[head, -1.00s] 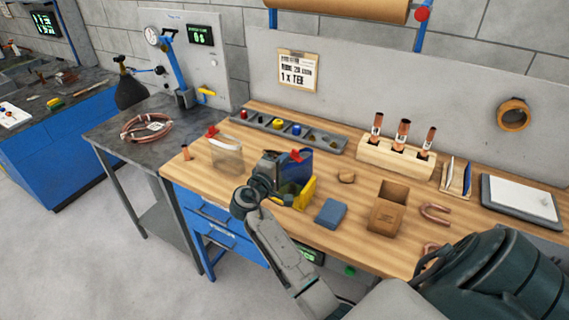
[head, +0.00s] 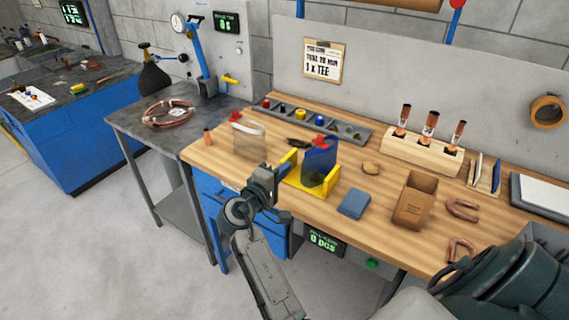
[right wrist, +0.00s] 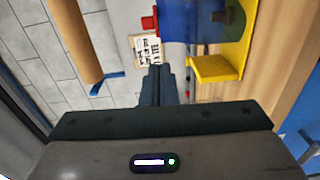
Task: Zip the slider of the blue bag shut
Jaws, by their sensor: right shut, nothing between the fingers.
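The blue bag (head: 318,165) stands upright in a yellow holder (head: 331,184) on the wooden bench. A red slider (head: 320,147) shows at its top edge; I cannot tell whether the zip is shut. My right gripper (head: 284,172) is shut and empty, in front and to the left of the bag. In the right wrist view, the shut fingers (right wrist: 157,80) are apart from the bag (right wrist: 190,22), the red slider (right wrist: 149,22) and the holder (right wrist: 215,70). My left gripper is not in view.
A clear bag with a red slider (head: 247,138) stands to the left. A blue block (head: 354,202) and an open cardboard box (head: 411,203) stand to the right. A parts tray (head: 310,123) and a wooden tube rack (head: 425,152) lie behind.

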